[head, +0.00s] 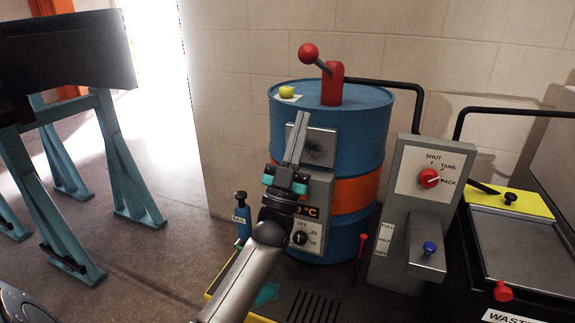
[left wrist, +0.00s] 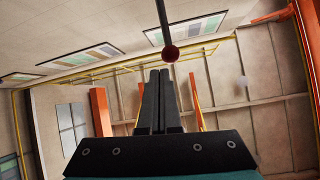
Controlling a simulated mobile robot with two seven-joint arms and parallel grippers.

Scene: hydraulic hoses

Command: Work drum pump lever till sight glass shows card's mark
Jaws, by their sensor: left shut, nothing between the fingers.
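The drum pump is a blue drum with an orange band (head: 350,195). On its top stands a red pump body (head: 332,85) with a grey lever ending in a red knob (head: 308,53), tilted up to the left. My left gripper (head: 301,118) is shut and empty, pointing up in front of the drum, below the knob. In the left wrist view the shut fingers (left wrist: 160,75) point toward the red knob (left wrist: 170,53), which appears just beyond their tips. I cannot make out the sight glass or the card's mark for certain. My right gripper is out of view.
A grey post has a red SHUT/TANK/PACK dial (head: 429,177), level labels (head: 384,240) and a blue knob (head: 430,248). A yellow-edged waste bin (head: 515,240) stands at right. A yellow object (head: 286,91) sits on the drum top. Teal stands (head: 125,170) are at left.

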